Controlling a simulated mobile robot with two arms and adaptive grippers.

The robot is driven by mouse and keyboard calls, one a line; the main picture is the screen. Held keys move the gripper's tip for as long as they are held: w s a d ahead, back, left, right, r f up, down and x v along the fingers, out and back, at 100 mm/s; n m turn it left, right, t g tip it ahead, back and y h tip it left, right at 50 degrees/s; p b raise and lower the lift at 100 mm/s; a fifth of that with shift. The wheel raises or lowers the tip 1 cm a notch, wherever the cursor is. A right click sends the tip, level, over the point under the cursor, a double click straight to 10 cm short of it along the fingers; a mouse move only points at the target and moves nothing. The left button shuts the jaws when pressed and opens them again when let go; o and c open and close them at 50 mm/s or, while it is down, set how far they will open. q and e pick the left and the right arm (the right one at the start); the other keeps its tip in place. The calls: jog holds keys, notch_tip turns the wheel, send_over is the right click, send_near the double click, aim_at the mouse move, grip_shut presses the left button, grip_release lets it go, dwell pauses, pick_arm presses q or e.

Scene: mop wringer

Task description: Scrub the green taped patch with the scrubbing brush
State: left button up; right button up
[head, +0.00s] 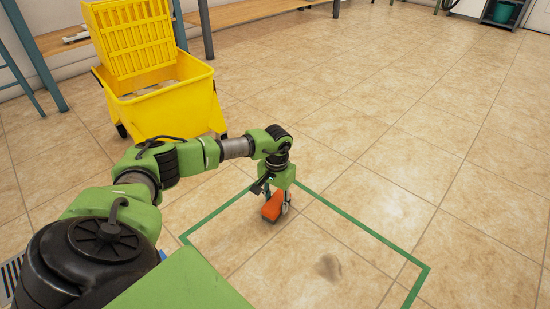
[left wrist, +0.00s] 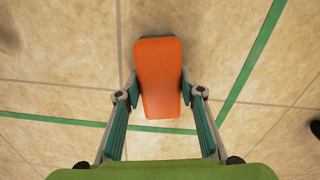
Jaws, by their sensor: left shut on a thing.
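The scrubbing brush (head: 271,208) has an orange back and a dark underside. My left gripper (head: 280,200) points down and is shut on it, near the far-left corner of the green taped patch (head: 345,215). In the left wrist view the brush (left wrist: 160,75) sits between the two fingers of the left gripper (left wrist: 160,95), with the green tape (left wrist: 249,65) on the floor beyond. I cannot tell whether the brush touches the floor. A grey-brown stain (head: 328,267) lies inside the patch, right of and nearer than the brush. My right gripper is not in view.
A yellow mop bucket with wringer (head: 165,105) stands behind my left arm, outside the tape. A wooden bench (head: 240,14) runs along the back wall. A teal bucket (head: 504,11) sits on a shelf at the far right. The tiled floor on the right is clear.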

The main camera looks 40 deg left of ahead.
pick_arm(q)
jog(key=shift+s+d+p, duration=0.15)
jog(key=shift+d+p, duration=0.95)
jog(key=shift+d, duration=2.25)
jog(key=shift+s+d+p, duration=0.15)
jog(key=shift+d+p, duration=0.6)
jog(key=shift+d, duration=2.95)
jog(key=shift+s+d, duration=0.1)
jog(key=shift+d, duration=5.15)
jog(key=shift+s+d, duration=0.15)
jog(key=shift+d, duration=1.15)
jog(key=shift+s+r+p, duration=0.15)
jog(key=shift+s+p, duration=0.45)
jog(key=shift+p, duration=0.05)
jog(key=shift+s+a, duration=0.1)
jog(key=shift+s, duration=0.45)
jog(key=shift+a+f, duration=0.15)
jog(key=shift+a, duration=0.55)
jog(key=shift+a+f, duration=0.1)
jog(key=shift+a, duration=0.55)
jog(key=shift+w+a+r, duration=0.15)
jog(key=shift+a, duration=5.1)
